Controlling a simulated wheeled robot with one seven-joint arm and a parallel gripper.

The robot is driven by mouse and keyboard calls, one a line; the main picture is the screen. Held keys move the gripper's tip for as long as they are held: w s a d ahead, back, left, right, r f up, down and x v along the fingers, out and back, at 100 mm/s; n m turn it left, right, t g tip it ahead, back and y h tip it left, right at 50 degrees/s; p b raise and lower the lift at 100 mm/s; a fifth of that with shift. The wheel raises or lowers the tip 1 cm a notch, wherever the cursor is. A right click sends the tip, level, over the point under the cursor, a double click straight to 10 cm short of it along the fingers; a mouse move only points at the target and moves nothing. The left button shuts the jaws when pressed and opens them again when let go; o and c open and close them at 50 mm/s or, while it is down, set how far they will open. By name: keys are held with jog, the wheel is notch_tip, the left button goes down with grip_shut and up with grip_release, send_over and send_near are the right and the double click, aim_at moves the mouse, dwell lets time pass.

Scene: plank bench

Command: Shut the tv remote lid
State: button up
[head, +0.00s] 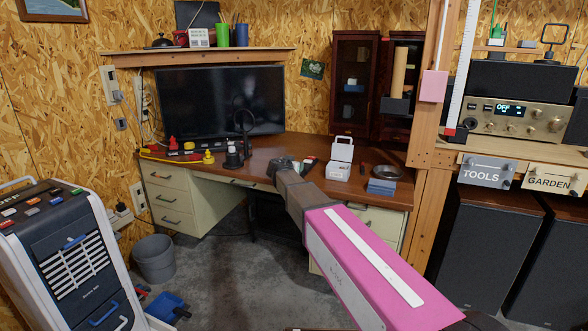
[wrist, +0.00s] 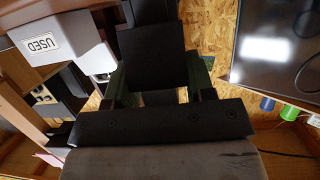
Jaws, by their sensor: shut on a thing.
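My gripper (head: 281,165) is over the desk top, left of the white box, at the end of my pink and white arm. In the wrist view my gripper (wrist: 158,88) has its dark fingers on either side of a black, flat-faced thing (wrist: 152,55) and is shut on it. This looks like part of the tv remote, but I cannot tell lid from body. The lid's angle is hidden.
A white box (head: 338,171) with a raised lid stands close on the right; the wrist view shows a "USED" label there. Blue blocks (head: 381,187) and a dark bowl (head: 387,172) are further right. A black lamp-like stand (head: 234,157) and the television (head: 219,102) are left and behind.

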jog(key=g, duration=0.1)
jog(key=w+g, duration=0.1)
jog(key=g+y, duration=0.1)
jog(key=shift+w+d+r, duration=0.25)
jog(key=shift+r, duration=0.15)
jog(key=shift+w+d+g+y, duration=0.15)
jog(key=shift+g+y, duration=0.15)
jog(key=shift+g, duration=0.3)
jog(key=shift+w+g+y, duration=0.15)
jog(key=shift+g+y, duration=0.15)
jog(key=shift+g, duration=0.3)
jog(key=o, duration=0.6)
jog(key=shift+c, duration=0.2)
jog(key=v, duration=1)
jog(key=shift+s+r, duration=0.15)
jog(key=shift+r, duration=0.2)
